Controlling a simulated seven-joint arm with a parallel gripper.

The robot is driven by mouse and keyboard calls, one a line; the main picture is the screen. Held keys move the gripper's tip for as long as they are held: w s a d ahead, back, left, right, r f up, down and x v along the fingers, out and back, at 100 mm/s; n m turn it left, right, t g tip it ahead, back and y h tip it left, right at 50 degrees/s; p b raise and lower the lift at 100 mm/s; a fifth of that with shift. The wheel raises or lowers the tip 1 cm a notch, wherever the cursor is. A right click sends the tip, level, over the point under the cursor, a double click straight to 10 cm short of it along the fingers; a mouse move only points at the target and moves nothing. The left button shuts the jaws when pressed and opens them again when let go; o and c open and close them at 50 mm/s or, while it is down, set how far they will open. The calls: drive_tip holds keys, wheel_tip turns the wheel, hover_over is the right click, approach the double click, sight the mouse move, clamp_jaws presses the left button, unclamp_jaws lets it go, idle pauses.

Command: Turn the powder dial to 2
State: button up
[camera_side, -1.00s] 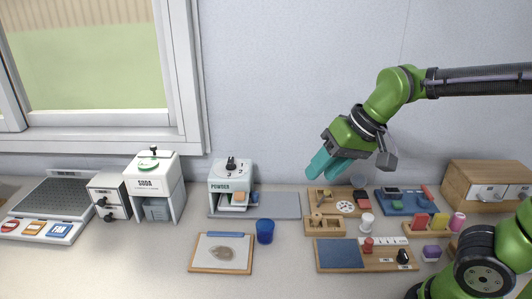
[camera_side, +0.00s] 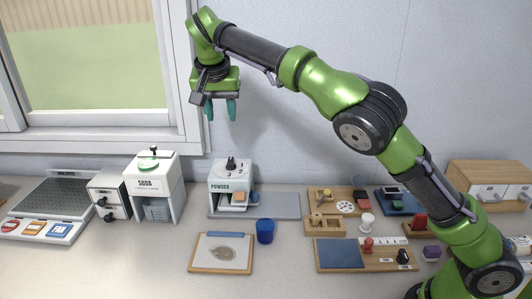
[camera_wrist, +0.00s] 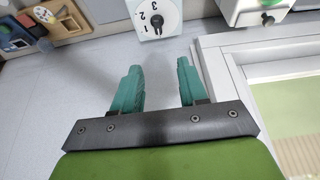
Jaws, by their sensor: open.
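The powder dispenser (camera_side: 229,184) is a white box labelled POWDER, standing against the back wall on a grey mat. Its dark dial knob (camera_side: 231,164) sits on the top face. In the wrist view the dial (camera_wrist: 157,19) shows at the top edge, partly cut off, with a black pointer and the numbers 1, 2 and 3; which number it points at is unclear. My gripper (camera_side: 220,110) points down, open and empty, well above the dispenser and slightly left of the dial. Its teal fingers (camera_wrist: 156,88) are apart in the wrist view.
The SODA dispenser (camera_side: 154,185) stands to the left. A blue cup (camera_side: 265,231) and a clipboard (camera_side: 221,252) lie in front. Wooden boards with small items (camera_side: 368,253) fill the right. The window frame (camera_side: 185,80) is behind my gripper.

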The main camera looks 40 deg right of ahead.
sight(230, 160)
drive_tip(key=x, duration=1.7)
drive_tip(key=shift+s+a+f, duration=0.15)
drive_tip(key=shift+s+f, duration=0.1)
drive_tip(key=shift+s, duration=0.05)
clamp_jaws()
